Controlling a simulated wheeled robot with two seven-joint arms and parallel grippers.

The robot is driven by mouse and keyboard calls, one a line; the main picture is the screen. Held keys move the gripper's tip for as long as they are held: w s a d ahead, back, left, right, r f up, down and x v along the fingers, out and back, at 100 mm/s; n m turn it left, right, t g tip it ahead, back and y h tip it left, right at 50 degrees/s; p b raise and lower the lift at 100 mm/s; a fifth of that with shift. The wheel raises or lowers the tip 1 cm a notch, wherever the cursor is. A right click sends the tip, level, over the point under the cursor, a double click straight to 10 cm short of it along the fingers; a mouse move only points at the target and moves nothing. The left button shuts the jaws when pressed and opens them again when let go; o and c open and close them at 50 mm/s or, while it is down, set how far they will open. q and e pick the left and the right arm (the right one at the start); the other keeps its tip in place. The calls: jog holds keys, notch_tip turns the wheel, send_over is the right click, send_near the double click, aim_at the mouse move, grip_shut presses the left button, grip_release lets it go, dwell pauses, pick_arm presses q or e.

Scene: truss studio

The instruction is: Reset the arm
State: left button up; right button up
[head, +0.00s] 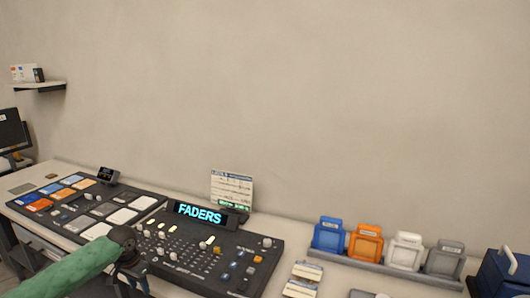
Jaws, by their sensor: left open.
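My left arm, in a green sleeve, comes in from the bottom left of the head view. My left gripper (134,279) is at the bottom edge, in front of the mixing console (262,266), and is partly cut off by the frame. It is open, and I see nothing held in it. I cannot tell how far it is from the console. My right gripper is not in view.
The console has a lit display reading FADERS (200,214) and a card (232,188) behind it. A pad panel (92,208) lies left. Blue, orange, white and grey holders stand in a tray (380,268) at right. A dark blue case (505,270) stands far right.

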pick_arm(q)
jog(key=s+d+f+t+b, duration=0.1)
jog(key=s+d+f, duration=0.3)
jog(key=f, duration=0.9)
jog(key=s+d+f+n+h+b, duration=0.1)
jog(key=s+d+f, duration=0.35)
jog(key=f, duration=0.75)
jog(key=s+d+f+t, duration=0.1)
jog(key=s+d+f, duration=0.3)
jog(key=f, duration=0.9)
jog(key=s+d+f, duration=0.3)
jog(key=s+f, duration=0.5)
jog(key=s, duration=0.3)
jog(key=s+d+f+n+b, duration=0.1)
jog(key=s+d+f, duration=0.2)
jog(key=s+f, duration=0.5)
jog(key=s+d+f+y+b, duration=0.1)
jog(key=s+d+f, duration=0.2)
jog(key=s+f, duration=0.5)
jog(key=shift+s+f+g, duration=0.2)
jog(key=shift+s+g, duration=0.2)
jog(key=shift+s, duration=2.75)
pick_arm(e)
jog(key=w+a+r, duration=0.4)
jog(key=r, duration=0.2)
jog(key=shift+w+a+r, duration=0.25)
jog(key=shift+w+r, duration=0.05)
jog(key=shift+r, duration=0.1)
